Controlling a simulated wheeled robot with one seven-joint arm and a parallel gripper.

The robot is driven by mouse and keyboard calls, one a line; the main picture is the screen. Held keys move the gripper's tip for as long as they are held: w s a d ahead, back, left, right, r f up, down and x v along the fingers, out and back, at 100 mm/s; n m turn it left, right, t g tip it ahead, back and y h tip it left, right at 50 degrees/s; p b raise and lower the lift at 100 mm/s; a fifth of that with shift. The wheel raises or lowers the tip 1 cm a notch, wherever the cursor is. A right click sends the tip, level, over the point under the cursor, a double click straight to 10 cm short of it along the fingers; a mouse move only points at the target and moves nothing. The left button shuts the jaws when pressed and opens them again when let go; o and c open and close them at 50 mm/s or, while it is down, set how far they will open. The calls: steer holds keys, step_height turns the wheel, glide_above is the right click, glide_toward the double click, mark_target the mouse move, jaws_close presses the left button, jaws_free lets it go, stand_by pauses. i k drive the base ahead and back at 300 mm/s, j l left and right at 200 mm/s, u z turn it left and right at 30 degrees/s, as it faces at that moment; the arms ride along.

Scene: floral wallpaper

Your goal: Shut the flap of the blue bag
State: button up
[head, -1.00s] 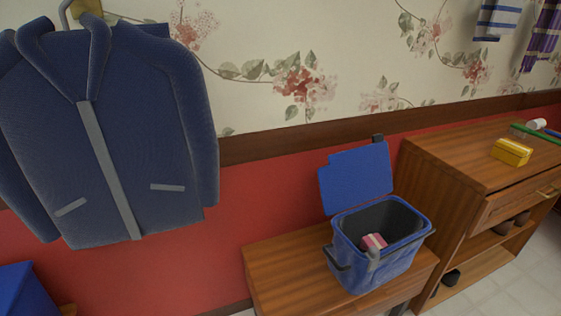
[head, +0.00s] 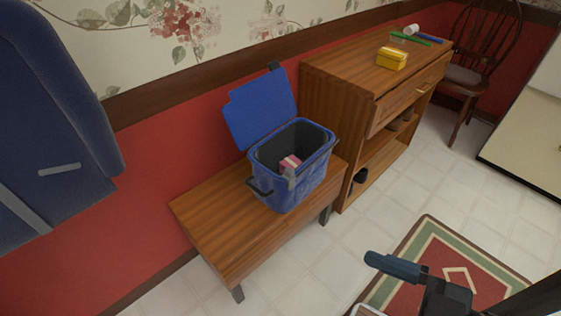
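The blue bag (head: 297,186) stands upright on a low wooden bench. Its blue flap (head: 261,108) is open, raised and leaning back towards the red wall. A pink and white item (head: 289,163) lies inside the bag. My gripper (head: 392,268) shows at the lower right, over the floor and rug, well apart from the bag. I see only part of it from the side, and its finger spacing is not clear.
The bench (head: 232,237) has bare room left of the bag. A wooden cabinet (head: 336,100) stands close to its right, with a yellow box (head: 391,60) on top. A rug (head: 425,262) and open floor lie in front.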

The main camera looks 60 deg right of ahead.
mark_target(257, 108)
steer(key=i+z, duration=0.1)
steer(key=z, duration=0.3)
steer(key=i+l+z, duration=0.1)
steer(key=z, duration=0.3)
steer(key=i+z, duration=0.1)
steer(key=z, duration=0.65)
steer(key=i+j, duration=0.2)
steer(key=i+z, duration=0.05)
steer(key=i, duration=0.05)
